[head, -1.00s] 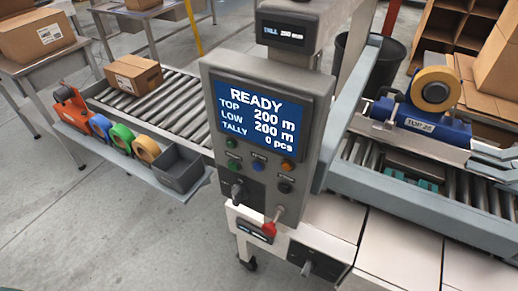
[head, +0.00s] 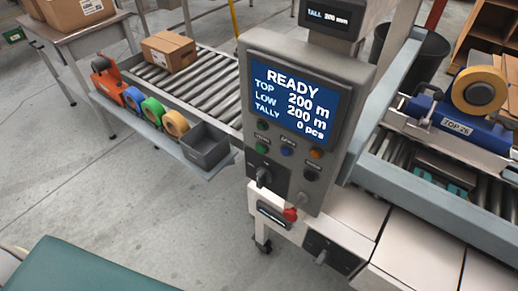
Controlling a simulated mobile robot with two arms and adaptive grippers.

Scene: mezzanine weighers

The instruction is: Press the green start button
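The control panel (head: 309,130) stands upright in the middle of the head view. Its blue screen (head: 293,103) reads READY, TOP 200 m, LOW 200 m, TALLY 0 pcs. Below the screen at the left is a green button (head: 262,147), with a smaller dark green round part (head: 262,125) above it. The small labels are too blurred to read, so I cannot tell for sure which is the start button. Neither of my grippers is in view.
A black switch (head: 264,176) and a red-tipped lever (head: 290,214) stick out below the buttons. A roller conveyor (head: 206,88) with a carton (head: 168,51) lies left of the panel. A tape machine (head: 459,118) stands right. A dark green surface (head: 90,267) fills the lower left corner.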

